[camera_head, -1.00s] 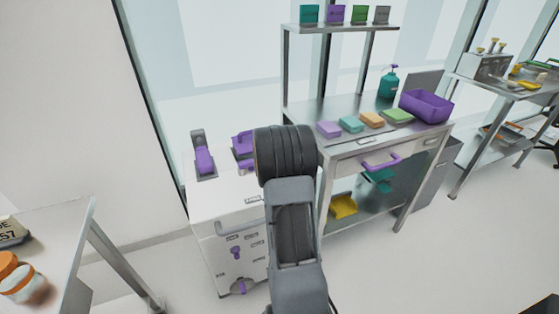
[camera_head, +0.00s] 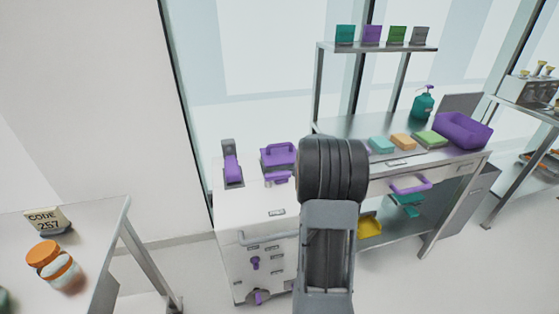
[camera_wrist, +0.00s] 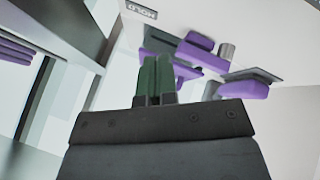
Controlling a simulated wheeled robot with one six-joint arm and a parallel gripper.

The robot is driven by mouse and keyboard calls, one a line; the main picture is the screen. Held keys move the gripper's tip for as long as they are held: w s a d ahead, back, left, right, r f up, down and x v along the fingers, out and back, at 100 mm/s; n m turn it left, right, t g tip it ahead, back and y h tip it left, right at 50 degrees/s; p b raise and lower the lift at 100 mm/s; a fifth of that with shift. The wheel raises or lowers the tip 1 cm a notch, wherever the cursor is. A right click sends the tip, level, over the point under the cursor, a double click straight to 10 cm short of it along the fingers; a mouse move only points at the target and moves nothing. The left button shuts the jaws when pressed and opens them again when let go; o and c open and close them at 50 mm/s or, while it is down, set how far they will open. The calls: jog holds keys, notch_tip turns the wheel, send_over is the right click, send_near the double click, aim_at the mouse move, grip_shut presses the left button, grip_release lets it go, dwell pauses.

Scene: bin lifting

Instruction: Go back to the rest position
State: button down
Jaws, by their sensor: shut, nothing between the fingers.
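My gripper (camera_wrist: 157,80) shows in the wrist view with its two dark green fingers together and nothing between them. Beyond the fingers are purple items on the white cabinet's top, seen upside down; the fingers appear apart from them. In the head view my arm rises in the middle of the picture, in front of the white cabinet (camera_head: 232,207) and the steel bench (camera_head: 350,126). My gripper's fingers are hidden there behind the arm. A purple-handled device (camera_head: 232,168) and a purple item with a handle (camera_head: 278,156) stand on the cabinet.
A purple bin (camera_head: 463,130), a teal pump bottle (camera_head: 423,103) and several coloured blocks sit on the bench. A yellow item (camera_head: 369,226) lies on its lower shelf. A table (camera_head: 96,222) with orange-capped jars (camera_head: 44,253) stands at left. Floor shows between table and cabinet.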

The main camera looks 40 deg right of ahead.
jog(key=s+a+f+m+g+y, duration=0.1)
jog(key=s+a+m+g+y, duration=0.25)
jog(key=s+a, duration=0.35)
jog(key=s+a+r+n+p, duration=0.1)
jog(key=s+a+r+p, duration=0.1)
jog(key=a+r, duration=0.3)
jog(key=s+a+r+n+t+y+p, duration=0.1)
jog(key=s+a+r, duration=0.4)
jog(key=a, duration=0.9)
jog(key=s+a+r+n+p, duration=0.1)
jog(key=s+a+r+p, duration=0.2)
jog(key=a+r, duration=0.3)
jog(key=a+p, duration=0.1)
jog(key=a, duration=0.2)
jog(key=shift+s+a+t, duration=0.15)
jog(key=shift+a+t, duration=0.15)
jog(key=shift+t, duration=0.05)
jog(key=shift+y, duration=0.25)
